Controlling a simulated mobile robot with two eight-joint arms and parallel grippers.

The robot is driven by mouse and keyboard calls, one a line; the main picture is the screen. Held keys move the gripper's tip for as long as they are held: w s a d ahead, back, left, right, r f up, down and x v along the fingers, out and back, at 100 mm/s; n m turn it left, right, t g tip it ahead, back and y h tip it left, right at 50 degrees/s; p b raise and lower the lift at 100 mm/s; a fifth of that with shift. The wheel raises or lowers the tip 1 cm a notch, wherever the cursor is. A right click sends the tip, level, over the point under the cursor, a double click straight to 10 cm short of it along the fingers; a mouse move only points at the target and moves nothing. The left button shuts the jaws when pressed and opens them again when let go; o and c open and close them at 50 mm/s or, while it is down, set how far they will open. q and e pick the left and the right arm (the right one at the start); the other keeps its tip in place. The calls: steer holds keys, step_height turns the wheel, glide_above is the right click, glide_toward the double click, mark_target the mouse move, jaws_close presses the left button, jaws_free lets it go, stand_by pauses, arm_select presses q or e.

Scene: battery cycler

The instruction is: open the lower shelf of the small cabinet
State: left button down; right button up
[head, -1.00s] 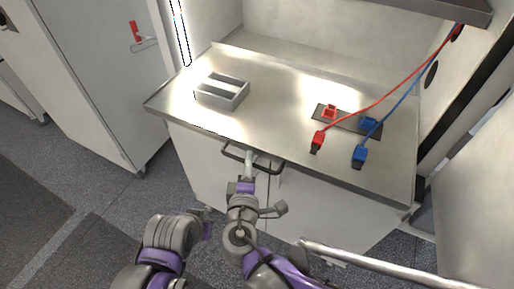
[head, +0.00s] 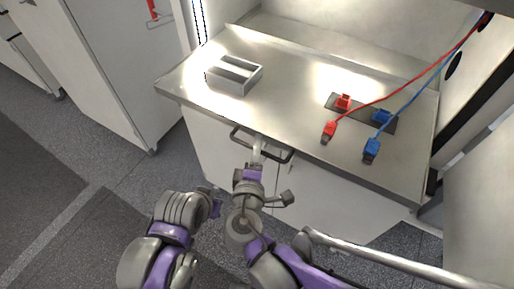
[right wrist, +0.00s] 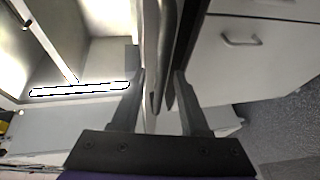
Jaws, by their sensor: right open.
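The small cabinet (head: 326,196) has white fronts under a steel top. A dark bar handle (head: 281,157) sticks out below the top's front edge in the head view. My right gripper (head: 257,150) is at this handle. In the right wrist view my right gripper (right wrist: 161,92) is open, with a dark bar (right wrist: 160,60) running between its fingers; I cannot tell whether they touch it. A white front with a handle (right wrist: 240,42) shows at the right of that view. My left arm is at the lower left of the head view; its fingers cannot be made out.
A grey divided tray (head: 235,76) stands on the steel top (head: 290,108). Red (head: 329,132) and blue (head: 372,149) cable plugs lie at its right. A tall grey cabinet (head: 95,65) stands at the left. A pale bar (head: 375,262) crosses the lower right. Floor at the left is clear.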

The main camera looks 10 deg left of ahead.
steer(key=s+r, duration=0.2)
steer(key=s, duration=0.8)
steer(key=shift+s+d, duration=0.3)
steer(key=shift+d, duration=0.15)
